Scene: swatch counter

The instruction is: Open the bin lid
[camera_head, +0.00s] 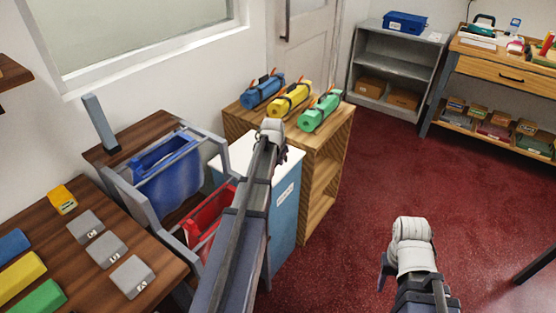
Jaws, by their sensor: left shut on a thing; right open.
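The bin (284,226) is a blue box with a white label on its side, standing in the middle of the head view. Its white lid (291,163) lies across the top; I cannot tell whether it is slightly raised. My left arm crosses in front and hides much of the lid and bin. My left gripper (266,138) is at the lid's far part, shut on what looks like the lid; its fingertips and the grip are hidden. My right gripper (388,268) is open and empty, above the red floor, right of the bin and apart from it.
A wooden shelf (326,170) with blue, yellow and green rolls stands right behind the bin. Left of it are a frame with blue (168,172) and red (207,218) bags and a table with swatches (165,268). Red floor (370,185) is free at right.

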